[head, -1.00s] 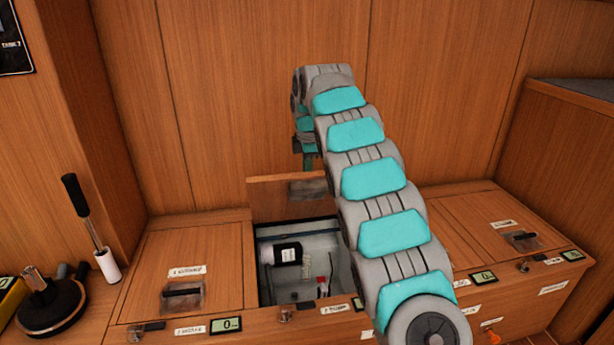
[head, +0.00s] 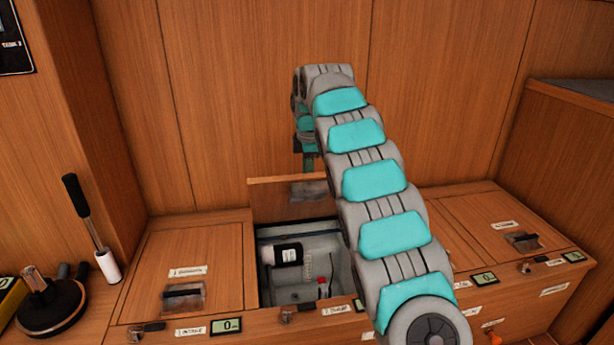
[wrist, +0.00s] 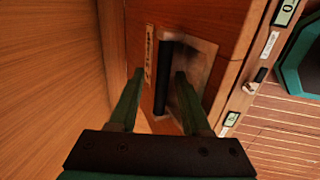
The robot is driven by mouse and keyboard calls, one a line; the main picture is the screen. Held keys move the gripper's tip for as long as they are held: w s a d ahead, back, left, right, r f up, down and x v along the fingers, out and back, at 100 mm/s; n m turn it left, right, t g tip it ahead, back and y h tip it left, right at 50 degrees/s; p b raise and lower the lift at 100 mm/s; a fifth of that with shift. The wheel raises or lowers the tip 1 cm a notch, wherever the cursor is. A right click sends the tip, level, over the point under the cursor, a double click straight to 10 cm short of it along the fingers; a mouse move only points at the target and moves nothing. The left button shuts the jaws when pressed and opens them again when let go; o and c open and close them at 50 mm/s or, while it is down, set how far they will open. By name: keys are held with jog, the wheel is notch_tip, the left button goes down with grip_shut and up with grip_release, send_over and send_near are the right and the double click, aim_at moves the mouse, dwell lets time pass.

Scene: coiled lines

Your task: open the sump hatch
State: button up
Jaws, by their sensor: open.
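In the head view, the middle hatch lid (head: 275,197) stands raised above its open compartment (head: 335,240). A grey plate shows on the lid's near side. My gripper (head: 309,166) is at the lid's top edge, partly hidden behind it and my arm. In the wrist view, my gripper (wrist: 159,74) is open, with its two green fingers on either side of a black bar handle (wrist: 163,78). The handle is set in a metal plate on a wooden panel. I cannot tell whether the fingers touch it. The label beside it is too blurred to read.
Closed hatches lie at left (head: 190,260) and right (head: 500,225). Inside the open compartment are a black-and-white bottle (head: 282,255) and small parts. A black-handled tool (head: 88,225) and a round black object (head: 50,305) stand at left. The wall is close behind.

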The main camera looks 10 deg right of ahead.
notch_tip(320, 180, up, 7)
jog(key=s+p, duration=0.1)
jog(key=shift+s, duration=0.2)
jog(key=shift+a, duration=0.1)
dwell(0.4)
